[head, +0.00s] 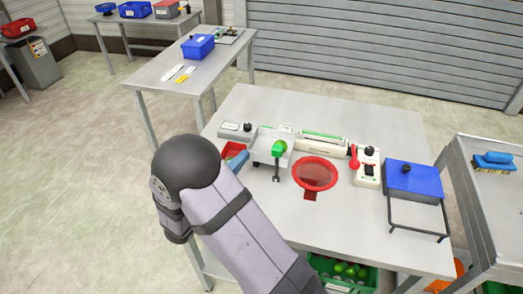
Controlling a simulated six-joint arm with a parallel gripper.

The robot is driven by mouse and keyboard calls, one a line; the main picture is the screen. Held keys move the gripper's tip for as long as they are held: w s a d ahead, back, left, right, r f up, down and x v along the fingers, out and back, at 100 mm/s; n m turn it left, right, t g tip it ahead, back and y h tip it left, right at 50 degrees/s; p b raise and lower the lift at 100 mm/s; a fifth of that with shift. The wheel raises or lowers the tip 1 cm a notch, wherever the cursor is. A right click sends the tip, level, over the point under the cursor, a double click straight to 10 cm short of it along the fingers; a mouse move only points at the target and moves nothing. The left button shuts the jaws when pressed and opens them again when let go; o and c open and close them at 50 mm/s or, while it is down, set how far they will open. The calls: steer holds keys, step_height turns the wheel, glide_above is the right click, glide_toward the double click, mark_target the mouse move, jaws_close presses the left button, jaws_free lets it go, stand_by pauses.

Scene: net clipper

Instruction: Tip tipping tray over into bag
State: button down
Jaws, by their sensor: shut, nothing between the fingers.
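The tipping tray (264,136) is a light grey shallow tray at the left middle of the near table. A green item (279,148) lies in it near its right side, and a dark post or lever stands at its front. The bag (315,173) looks like a red net inside a round red ring, just right of and in front of the tray, apart from the green item. My arm rises from the bottom of the head view to the left of the tray. My gripper is not visible; only arm links show.
A long white device (322,141) lies behind the bag, and a white unit with a black knob (368,168) stands right of it. A blue box (414,180) is farther right. A green crate (345,272) of green fruit sits below. The table's front is clear.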

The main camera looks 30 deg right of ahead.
steer(key=d+p, duration=0.3)
steer(key=d, duration=0.3)
steer(key=shift+s, duration=0.4)
